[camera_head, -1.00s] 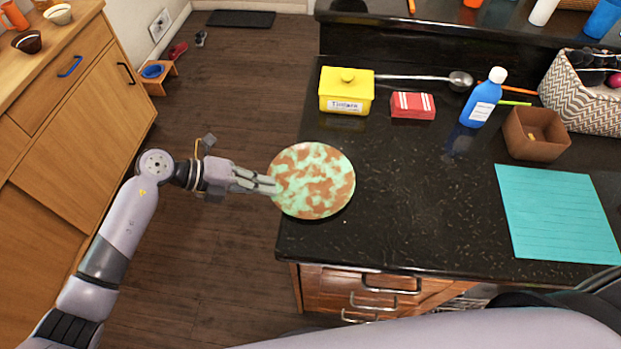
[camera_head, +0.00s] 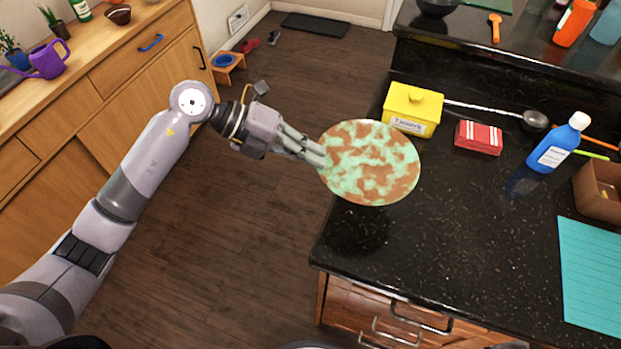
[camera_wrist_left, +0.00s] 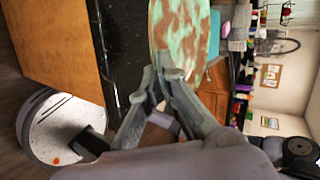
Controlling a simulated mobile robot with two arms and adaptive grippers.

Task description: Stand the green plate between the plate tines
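The green plate (camera_head: 369,163) has a mottled green and brown surface and is held out over the left edge of the dark counter in the head view. My left gripper (camera_head: 322,157) is at the plate's left rim, its fingers shut on it. In the left wrist view the plate (camera_wrist_left: 180,35) stands between the fingertips of my left gripper (camera_wrist_left: 168,76). My right gripper is not in view. No plate tines show in these frames.
Wooden cabinets (camera_head: 130,85) stand left across open floor. The counter's front middle is clear.

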